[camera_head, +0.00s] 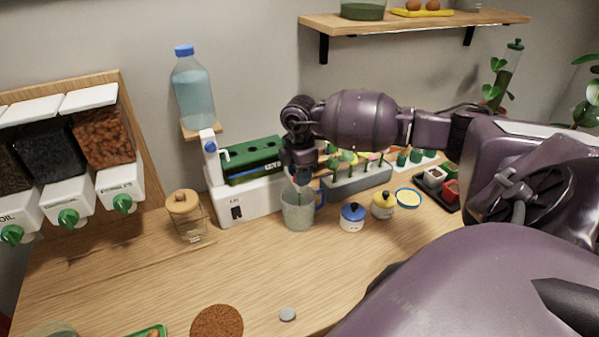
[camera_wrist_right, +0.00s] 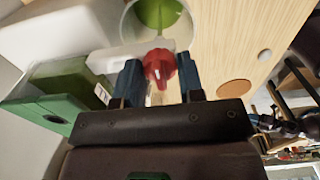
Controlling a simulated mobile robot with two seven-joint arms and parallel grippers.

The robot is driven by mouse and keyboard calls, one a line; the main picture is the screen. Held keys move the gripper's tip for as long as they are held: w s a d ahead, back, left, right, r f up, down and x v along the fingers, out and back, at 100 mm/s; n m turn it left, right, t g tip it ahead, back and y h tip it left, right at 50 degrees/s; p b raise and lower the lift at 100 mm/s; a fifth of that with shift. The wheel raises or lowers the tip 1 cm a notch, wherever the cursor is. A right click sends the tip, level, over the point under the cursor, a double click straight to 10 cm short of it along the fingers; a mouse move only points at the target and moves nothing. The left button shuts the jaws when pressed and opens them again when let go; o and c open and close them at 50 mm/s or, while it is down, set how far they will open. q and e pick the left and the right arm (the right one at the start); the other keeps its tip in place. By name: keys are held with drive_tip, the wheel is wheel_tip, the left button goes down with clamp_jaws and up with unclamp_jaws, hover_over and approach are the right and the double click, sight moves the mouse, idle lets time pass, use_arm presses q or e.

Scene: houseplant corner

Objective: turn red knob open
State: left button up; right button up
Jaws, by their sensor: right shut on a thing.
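The red knob (camera_wrist_right: 160,67) shows in the right wrist view, between the two blue fingers of my right gripper (camera_wrist_right: 159,75). The gripper is shut on it. In the head view my right gripper (camera_head: 300,180) points down beside the white dispenser (camera_head: 262,203), above a clear jug with a blue handle (camera_head: 298,212); I cannot make out the knob there. In the wrist view the jug (camera_wrist_right: 128,22) has something green inside, and the knob sits at the end of a white spout (camera_wrist_right: 128,54). My left gripper is not in view.
A water bottle (camera_head: 193,92) stands upside the dispenser's left end. A wood-lidded jar (camera_head: 185,215), a blue-lidded pot (camera_head: 352,217) and a yellow-lidded pot (camera_head: 383,205) stand nearby. A planter (camera_head: 357,180) is behind my right arm. The front middle of the table (camera_head: 240,275) is mostly clear.

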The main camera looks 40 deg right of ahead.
drive_tip(key=shift+w+r+m, duration=0.1)
drive_tip(key=shift+r+m, duration=0.05)
drive_tip(key=shift+m, duration=0.15)
drive_tip(key=o, duration=0.9)
wheel_tip(320, 180, up, 10)
drive_tip(key=shift+f+b, duration=0.2)
drive_tip(key=shift+b, duration=0.3)
drive_tip(key=shift+r, duration=0.55)
